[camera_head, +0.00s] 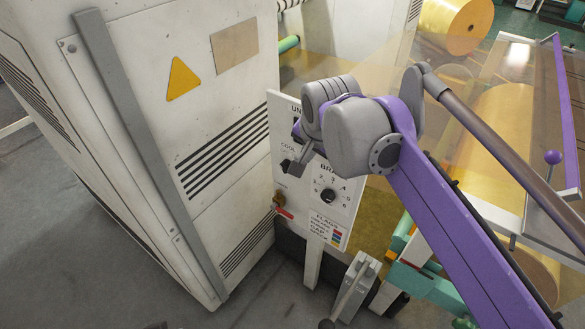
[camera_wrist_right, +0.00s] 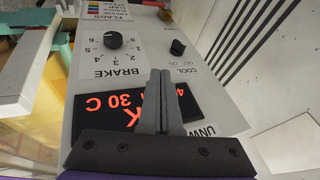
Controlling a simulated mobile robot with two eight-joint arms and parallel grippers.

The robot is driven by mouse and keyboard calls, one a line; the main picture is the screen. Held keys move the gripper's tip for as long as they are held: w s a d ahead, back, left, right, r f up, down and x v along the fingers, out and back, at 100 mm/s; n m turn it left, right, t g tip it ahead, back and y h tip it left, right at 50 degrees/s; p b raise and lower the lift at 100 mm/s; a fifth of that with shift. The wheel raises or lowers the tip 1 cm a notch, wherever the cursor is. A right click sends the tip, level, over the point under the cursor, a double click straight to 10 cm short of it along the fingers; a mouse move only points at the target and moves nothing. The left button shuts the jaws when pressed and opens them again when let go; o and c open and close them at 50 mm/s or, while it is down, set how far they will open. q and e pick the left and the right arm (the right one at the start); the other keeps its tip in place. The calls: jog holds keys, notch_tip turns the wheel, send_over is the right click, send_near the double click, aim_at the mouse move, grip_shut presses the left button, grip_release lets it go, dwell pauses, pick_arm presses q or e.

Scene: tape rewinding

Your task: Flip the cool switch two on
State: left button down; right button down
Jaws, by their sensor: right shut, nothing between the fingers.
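The grey control panel (camera_head: 340,228) stands beside the white cabinet. In the right wrist view it appears upside down. The small black cool switch (camera_wrist_right: 177,47) sits on it next to the COOL, OFF and ON lettering (camera_wrist_right: 184,66). I cannot tell which way the switch is set. My right gripper (camera_wrist_right: 160,75) is shut and empty, its fingertips close to the switch. I cannot tell whether they touch it. In the head view the right gripper (camera_head: 295,173) reaches down in front of the panel, partly covering the lettering. My left gripper is not in view.
A black brake dial (camera_wrist_right: 113,40) and a dark display (camera_wrist_right: 180,103) with red characters share the panel. The white cabinet (camera_head: 190,130) stands close at left. Yellow film rolls (camera_head: 455,25) and purple and green machine parts fill the right.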

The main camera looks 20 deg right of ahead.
jog(key=shift+f, duration=0.1)
jog(key=b, duration=0.2)
send_near(286, 166)
notch_tip(286, 166, down, 5)
jog(key=d, duration=0.3)
jog(key=shift+w+a+f, duration=0.8)
jog(key=shift+w+a, duration=0.2)
jog(key=shift+a, duration=0.1)
